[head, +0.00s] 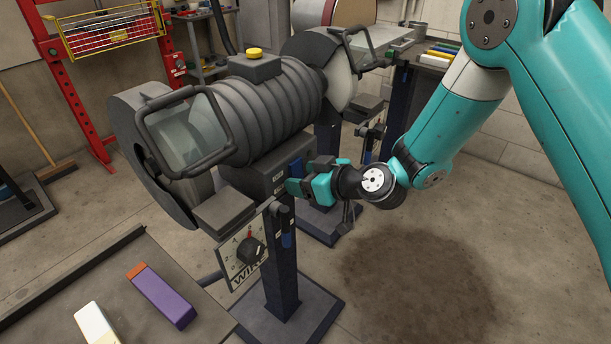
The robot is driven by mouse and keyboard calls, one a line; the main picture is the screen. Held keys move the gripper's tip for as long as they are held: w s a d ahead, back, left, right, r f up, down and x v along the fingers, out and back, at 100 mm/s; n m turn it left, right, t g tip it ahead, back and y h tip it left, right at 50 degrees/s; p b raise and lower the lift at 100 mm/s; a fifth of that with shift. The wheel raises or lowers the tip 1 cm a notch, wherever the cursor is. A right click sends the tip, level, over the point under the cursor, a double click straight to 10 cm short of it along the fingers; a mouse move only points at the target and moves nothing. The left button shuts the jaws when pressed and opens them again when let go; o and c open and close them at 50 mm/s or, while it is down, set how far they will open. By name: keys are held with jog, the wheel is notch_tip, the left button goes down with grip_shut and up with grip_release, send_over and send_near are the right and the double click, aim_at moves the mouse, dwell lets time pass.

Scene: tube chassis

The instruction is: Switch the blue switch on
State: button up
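A grey bench grinder (272,105) stands on a dark pedestal in the head view. A small blue part (296,167), which looks like the blue switch, sits on the front right of the grinder's box-shaped base. My gripper (297,186) is right at this part, its teal fingers pointing left toward the base front. The fingers partly cover the switch area, so I cannot tell whether they touch it or which way the switch is set. The finger gap is too small and too hidden to read.
A yellow button (254,53) tops the grinder. A dial plate with a black knob (250,250) hangs below the left shield. A purple block (162,296) and a cream block (97,325) lie on the table at lower left. The floor at right is clear.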

jog(key=c, duration=0.9)
jog(key=f+b, duration=0.1)
jog(key=b, duration=0.3)
jog(key=y+b, duration=0.1)
jog(key=b, duration=0.2)
jog(key=shift+w+f+t+b, duration=0.1)
jog(key=shift+t+b, duration=0.2)
jog(key=shift+t, duration=0.1)
jog(key=b, duration=0.3)
jog(key=shift+f, duration=0.1)
jog(key=shift+a+t+y+b, duration=0.1)
jog(key=shift+t+y+b, duration=0.35)
jog(key=shift+b, duration=0.7)
jog(key=shift+r+b, duration=0.3)
jog(key=shift+r, duration=0.15)
